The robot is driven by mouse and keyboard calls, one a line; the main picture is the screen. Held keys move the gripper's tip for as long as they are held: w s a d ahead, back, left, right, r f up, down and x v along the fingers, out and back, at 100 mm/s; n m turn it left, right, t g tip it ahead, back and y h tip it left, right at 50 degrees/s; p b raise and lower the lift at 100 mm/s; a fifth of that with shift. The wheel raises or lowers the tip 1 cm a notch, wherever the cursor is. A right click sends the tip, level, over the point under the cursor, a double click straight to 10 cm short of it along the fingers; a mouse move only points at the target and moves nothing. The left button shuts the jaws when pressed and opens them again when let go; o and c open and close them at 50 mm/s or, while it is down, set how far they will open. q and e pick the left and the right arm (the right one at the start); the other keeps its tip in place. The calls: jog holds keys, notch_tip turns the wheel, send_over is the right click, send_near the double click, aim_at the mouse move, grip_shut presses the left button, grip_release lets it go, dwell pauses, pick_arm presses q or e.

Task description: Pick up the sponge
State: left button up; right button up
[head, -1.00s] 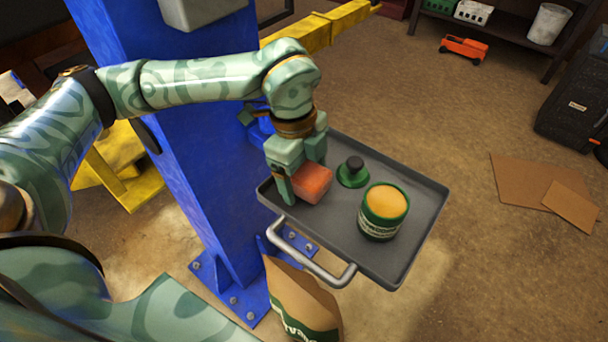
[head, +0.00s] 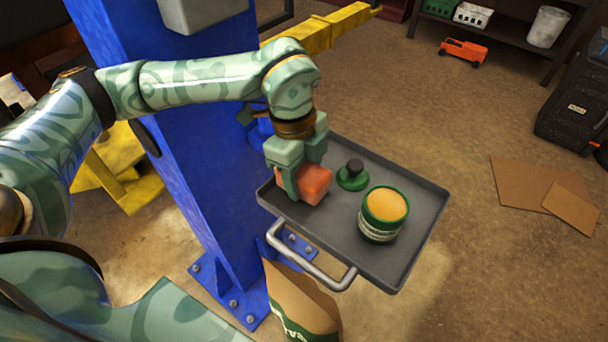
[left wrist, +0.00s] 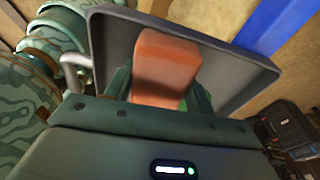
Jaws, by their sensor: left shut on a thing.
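The sponge (head: 314,186) is an orange-red block at the left end of the grey tray (head: 420,215). My left gripper (head: 298,184) comes down on it from above, with its fingers shut on the sponge's sides. In the left wrist view the sponge (left wrist: 166,68) sits between the fingers, over the tray (left wrist: 228,62). I cannot tell whether the sponge is touching the tray floor. My right gripper is not in view.
A green tin with a yellowish top (head: 383,214) and a small green-and-black knobbed object (head: 352,174) stand on the tray, right of the sponge. A blue post (head: 185,150) rises left of the tray. A paper bag (head: 300,300) stands below the tray handle (head: 310,262).

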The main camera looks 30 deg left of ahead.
aim_at(306, 171)
pick_arm(q)
notch_tip(306, 171, up, 3)
jog(key=shift+p, duration=0.55)
jog(key=a+r, duration=0.1)
jog(key=s+a+r+p, duration=0.1)
jog(key=r, duration=0.1)
jog(key=s+a+r, duration=0.1)
jog(key=r, duration=0.1)
jog(key=shift+s+a+r+p, duration=0.15)
jog(key=shift+s+a+p, duration=0.05)
jog(key=shift+p, duration=0.1)
jog(key=s+a+r+p, duration=0.1)
jog(key=s+a+r, duration=0.3)
jog(key=s+a, duration=0.2)
jog(key=shift+a+r, duration=0.3)
jog(key=shift+a, duration=0.65)
jog(key=shift+o, duration=0.5)
jog(key=shift+w, duration=0.1)
